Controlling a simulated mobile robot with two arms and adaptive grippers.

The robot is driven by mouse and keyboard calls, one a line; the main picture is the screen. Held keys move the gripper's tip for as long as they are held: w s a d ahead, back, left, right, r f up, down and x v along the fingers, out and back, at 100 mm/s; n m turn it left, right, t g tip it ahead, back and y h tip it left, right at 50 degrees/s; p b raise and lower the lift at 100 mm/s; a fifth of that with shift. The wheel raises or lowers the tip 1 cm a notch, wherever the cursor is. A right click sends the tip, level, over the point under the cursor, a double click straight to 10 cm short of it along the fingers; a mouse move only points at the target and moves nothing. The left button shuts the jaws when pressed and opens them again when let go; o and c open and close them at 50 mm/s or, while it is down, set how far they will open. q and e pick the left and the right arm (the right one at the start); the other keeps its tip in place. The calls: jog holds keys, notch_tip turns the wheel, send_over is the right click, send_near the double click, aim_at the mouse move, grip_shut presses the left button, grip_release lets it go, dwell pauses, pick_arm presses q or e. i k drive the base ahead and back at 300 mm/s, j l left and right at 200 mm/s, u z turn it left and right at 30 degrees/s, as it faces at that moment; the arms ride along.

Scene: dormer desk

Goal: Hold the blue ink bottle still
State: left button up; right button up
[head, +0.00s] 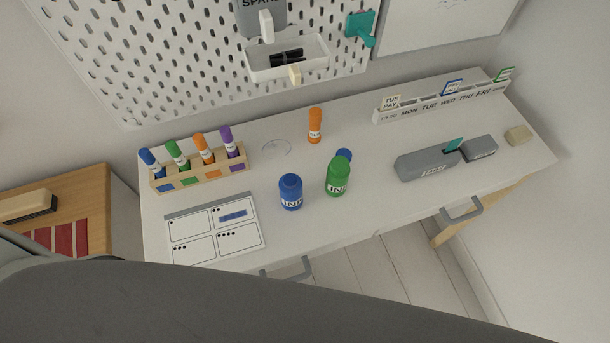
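The blue ink bottle (290,194) stands upright on the white desk (375,210), near its front edge, with its label facing forward. The green ink bottle (337,179) stands upright just to its right, with a small gap between them. Neither of my grippers shows in the head view, and nothing is seen touching the blue bottle. A large dark grey shape, probably part of my own body, fills the bottom of the picture.
A small blue object (344,155) is partly hidden behind the green bottle. An orange marker (315,126) stands behind. A wooden marker rack (201,176) and a storyboard sheet (214,232) are left; a grey case (427,163) is right. The desk's front middle is clear.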

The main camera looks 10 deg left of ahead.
aim_at(291, 188)
jog(key=k+l+z, duration=0.65)
jog(key=k+j, duration=0.05)
jog(key=k, duration=0.05)
